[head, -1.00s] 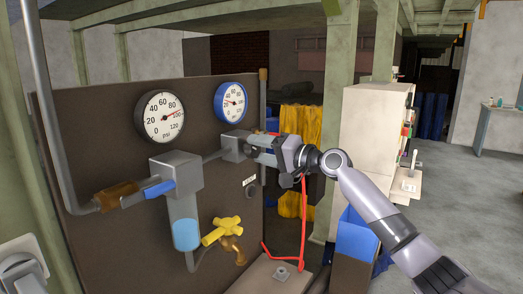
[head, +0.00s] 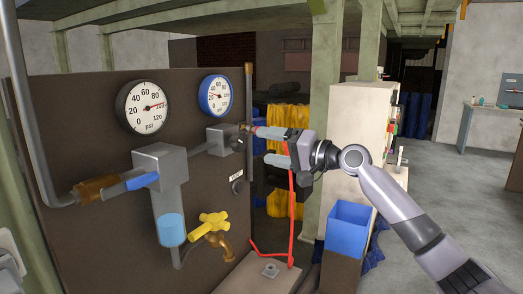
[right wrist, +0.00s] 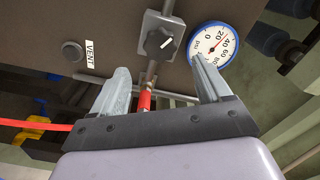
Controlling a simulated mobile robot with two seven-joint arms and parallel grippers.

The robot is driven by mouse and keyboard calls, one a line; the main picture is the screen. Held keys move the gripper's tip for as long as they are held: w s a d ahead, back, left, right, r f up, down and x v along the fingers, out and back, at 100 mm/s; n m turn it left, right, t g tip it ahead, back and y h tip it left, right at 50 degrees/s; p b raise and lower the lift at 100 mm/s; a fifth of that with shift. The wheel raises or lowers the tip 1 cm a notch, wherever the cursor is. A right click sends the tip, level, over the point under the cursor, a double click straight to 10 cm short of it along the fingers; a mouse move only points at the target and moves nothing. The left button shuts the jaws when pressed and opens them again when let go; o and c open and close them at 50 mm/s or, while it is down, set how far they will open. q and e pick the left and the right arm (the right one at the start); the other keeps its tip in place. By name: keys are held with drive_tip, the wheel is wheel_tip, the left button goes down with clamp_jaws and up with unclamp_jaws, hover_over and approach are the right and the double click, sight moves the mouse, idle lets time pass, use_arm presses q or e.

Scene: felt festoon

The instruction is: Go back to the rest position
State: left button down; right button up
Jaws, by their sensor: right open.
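My right gripper (head: 265,145) is open in front of the panel. In the right wrist view its two fingers (right wrist: 158,78) stand apart. A red hose end (right wrist: 145,98) lies between them, pointing at the grey block with the black knob (right wrist: 160,42). In the head view a brass tip (head: 245,128) shows beside that block (head: 221,140). The red hose (head: 291,215) hangs below the gripper. Whether a finger touches the hose end is unclear. My left gripper is not in view; only a grey part of mine shows at the lower left edge.
The brown panel (head: 90,220) carries a white gauge (head: 142,107), a blue-rimmed gauge (head: 216,96), pipes and a yellow-handled tap (head: 209,224). A blue bin (head: 348,229) stands below my right arm. A green post (head: 325,110) is close behind the gripper. Open floor lies at the right.

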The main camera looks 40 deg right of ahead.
drive_tip(key=shift+s, duration=0.2)
idle(0.4)
drive_tip(key=s+a+f+n+g+h, duration=0.1)
drive_tip(key=a+f, duration=0.2)
drive_tip(key=f, duration=0.6)
drive_tip(key=s+a+f+n+g+h, duration=0.1)
drive_tip(key=s+a+f+n, duration=0.15)
drive_tip(key=f, duration=0.75)
drive_tip(key=a+f+g, duration=0.1)
drive_tip(key=a+f, duration=0.2)
drive_tip(key=f, duration=0.6)
drive_tip(key=s+a+f+n+g+h, duration=0.1)
drive_tip(key=s+a+f+n, duration=0.1)
drive_tip(key=s+a+f, duration=0.2)
drive_tip(key=s+a+f+n+g, duration=0.1)
drive_tip(key=s+a+f+n, duration=0.2)
drive_tip(key=s+a+f, duration=0.2)
drive_tip(key=s+a+f+n+g+h, duration=0.1)
drive_tip(key=s+a+f, duration=0.3)
drive_tip(key=s+f, duration=0.6)
drive_tip(key=s+n, duration=0.1)
drive_tip(key=s, duration=0.3)
drive_tip(key=shift+a+h, duration=0.3)
drive_tip(key=shift+a, duration=0.1)
